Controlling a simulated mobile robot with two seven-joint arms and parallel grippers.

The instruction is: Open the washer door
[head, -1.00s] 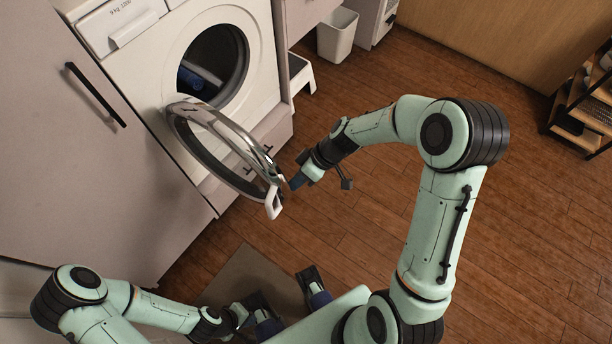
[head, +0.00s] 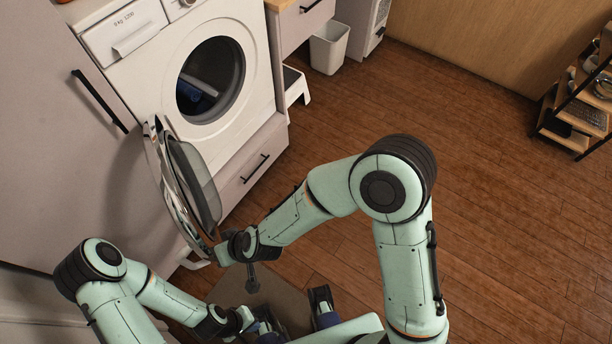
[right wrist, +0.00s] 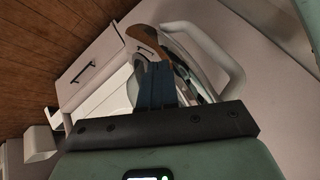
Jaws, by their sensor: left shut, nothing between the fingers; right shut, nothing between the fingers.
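The white washer (head: 240,30) stands at the upper left in the head view, its round opening uncovered. Its round door (head: 172,190), with a chrome rim and dark glass, is swung far out to the left, seen nearly edge-on. The white door handle (head: 193,263) is at the door's near lower end; it also shows in the right wrist view (right wrist: 222,52). My right gripper (head: 218,254) is shut and empty beside the door's inner side near the handle; whether it touches is unclear. In the right wrist view its fingers (right wrist: 155,84) overlap the door. My left gripper (head: 246,318) is shut and empty, low by my base.
Blue and pale items (head: 198,88) lie in the drum. A tall cabinet with a black handle (head: 99,101) stands left of the washer. A drawer (head: 250,165) is below it. A white step stool (head: 295,84) and bin (head: 330,48) stand right.

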